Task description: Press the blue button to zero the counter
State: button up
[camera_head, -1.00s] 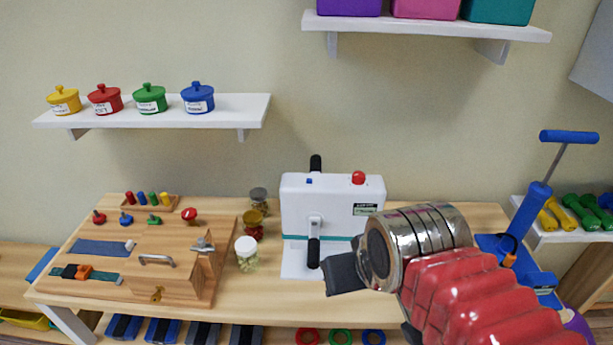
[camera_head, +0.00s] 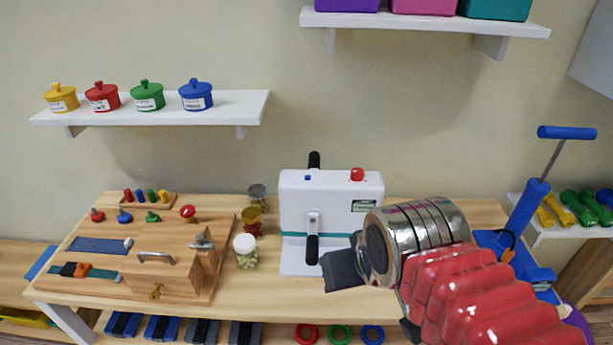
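The small blue button (camera_head: 307,178) sits on the top face of a white machine (camera_head: 331,192), left of a larger red button (camera_head: 357,174). The machine stands upright on the table and has black handles at its front and back. A small display (camera_head: 365,206) is on its front face at the right. My gripper (camera_head: 340,272) is the dark end of the red and silver arm, in front of the machine's lower right and below the buttons. It is apart from the blue button.
The wooden table (camera_head: 400,300) also bears a wooden activity board (camera_head: 130,250) at left and jars, one white-lidded (camera_head: 245,251), beside the machine. A blue pump (camera_head: 530,210) stands at right. A shelf with colored pots (camera_head: 150,108) and another with bins (camera_head: 425,22) are above.

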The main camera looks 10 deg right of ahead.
grip_shut()
dwell(1.4)
